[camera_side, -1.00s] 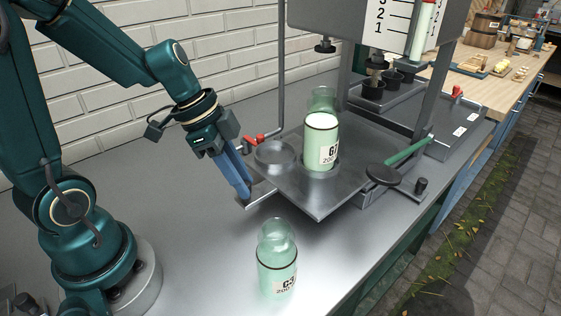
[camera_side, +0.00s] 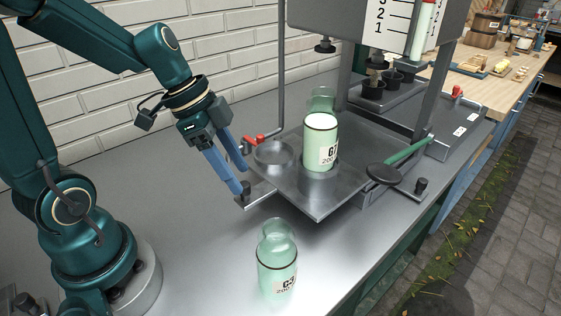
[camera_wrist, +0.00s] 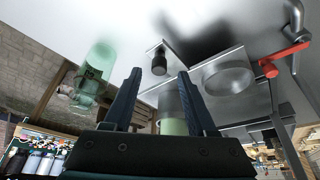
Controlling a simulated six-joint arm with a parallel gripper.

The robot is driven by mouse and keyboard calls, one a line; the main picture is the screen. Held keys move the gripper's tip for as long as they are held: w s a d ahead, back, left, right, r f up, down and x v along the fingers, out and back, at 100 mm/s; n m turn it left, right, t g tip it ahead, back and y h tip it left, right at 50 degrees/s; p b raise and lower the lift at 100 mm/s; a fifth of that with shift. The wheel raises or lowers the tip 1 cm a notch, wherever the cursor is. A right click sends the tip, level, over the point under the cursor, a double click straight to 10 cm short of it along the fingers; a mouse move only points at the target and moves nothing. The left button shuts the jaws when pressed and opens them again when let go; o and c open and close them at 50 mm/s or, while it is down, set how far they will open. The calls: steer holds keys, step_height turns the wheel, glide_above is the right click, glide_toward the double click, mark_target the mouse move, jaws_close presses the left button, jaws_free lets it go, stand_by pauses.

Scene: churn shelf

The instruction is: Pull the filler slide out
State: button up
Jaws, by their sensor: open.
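The filler slide (camera_side: 312,205) is a flat grey metal plate reaching out from under the filler frame toward the left front. A green-white bottle (camera_side: 320,150) with a label stands on it, beside a round recess (camera_side: 274,153). A bar handle (camera_side: 263,200) with a small dark knob (camera_side: 246,187) sticks out at its near left end. My gripper (camera_side: 241,188) is open at the handle end, close to the knob. In the wrist view, the knob (camera_wrist: 159,60) lies between and just beyond my open fingertips (camera_wrist: 160,73). Whether the fingers touch it I cannot tell.
A second green bottle (camera_side: 277,268) stands on the bench in front of the slide. A red-handled tap (camera_side: 255,139) is behind the handle. Bench at the front left is clear.

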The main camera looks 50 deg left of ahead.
steer(key=shift+v, duration=1.5)
steer(key=s+d+r+n+t+y, duration=0.2)
steer(key=s+d+n+y, duration=0.1)
steer(key=s+n, duration=0.4)
steer(key=shift+r+n, duration=0.2)
steer(key=shift+n, duration=0.8)
